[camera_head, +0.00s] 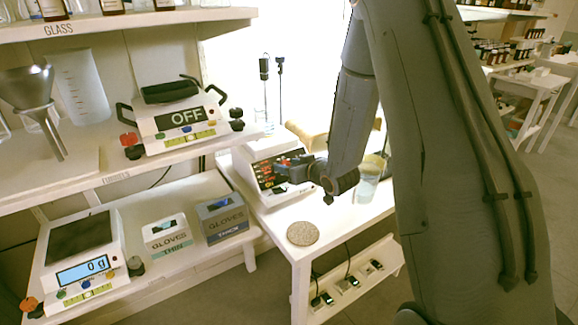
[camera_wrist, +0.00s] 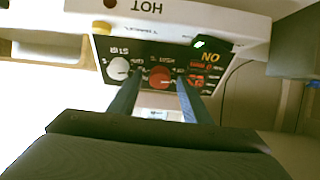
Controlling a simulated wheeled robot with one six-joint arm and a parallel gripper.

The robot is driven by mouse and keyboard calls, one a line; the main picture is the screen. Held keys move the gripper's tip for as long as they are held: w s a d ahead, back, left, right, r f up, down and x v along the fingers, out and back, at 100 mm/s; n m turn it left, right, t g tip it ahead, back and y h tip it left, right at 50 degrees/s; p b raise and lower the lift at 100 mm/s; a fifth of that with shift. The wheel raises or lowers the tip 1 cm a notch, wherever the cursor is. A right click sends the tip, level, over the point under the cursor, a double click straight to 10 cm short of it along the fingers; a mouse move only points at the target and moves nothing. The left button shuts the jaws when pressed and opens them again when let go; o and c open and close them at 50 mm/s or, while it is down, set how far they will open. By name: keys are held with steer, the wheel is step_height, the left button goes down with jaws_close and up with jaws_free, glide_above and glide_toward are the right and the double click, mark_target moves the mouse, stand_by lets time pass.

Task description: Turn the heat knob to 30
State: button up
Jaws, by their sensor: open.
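The heater unit (camera_head: 259,152) stands on the white side table, with a dark front panel and red lit readouts. The wrist view shows its panel (camera_wrist: 140,50) upside down. A red knob (camera_wrist: 160,77) sits in the middle of it and a white knob (camera_wrist: 119,68) to its left. The red knob appears to be the heat knob, but its small label and setting are unreadable. My gripper (camera_wrist: 157,98) is open, its two fingers on either side of the red knob in the picture; contact is unclear. In the head view my gripper (camera_head: 282,177) is at the panel and hides part of it.
The panel shows "ON" (camera_wrist: 210,56) and a green lit switch (camera_wrist: 200,43). A beaker (camera_head: 368,180) stands right of my gripper and a round cork-like mat (camera_head: 302,233) in front.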

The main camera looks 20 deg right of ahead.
steer(key=c, duration=1)
steer(key=shift+c, duration=0.2)
steer(key=shift+m, duration=0.3)
steer(key=m, duration=0.2)
steer(key=m+h+p, duration=0.1)
steer(key=m, duration=0.1)
steer(key=shift+a+r+h, duration=0.1)
steer(key=shift+a+h, duration=0.05)
steer(key=shift+h, duration=0.15)
steer(key=shift+m+h+p, duration=0.45)
steer(key=shift+m+h, duration=0.15)
steer(key=shift+m, duration=1.6)
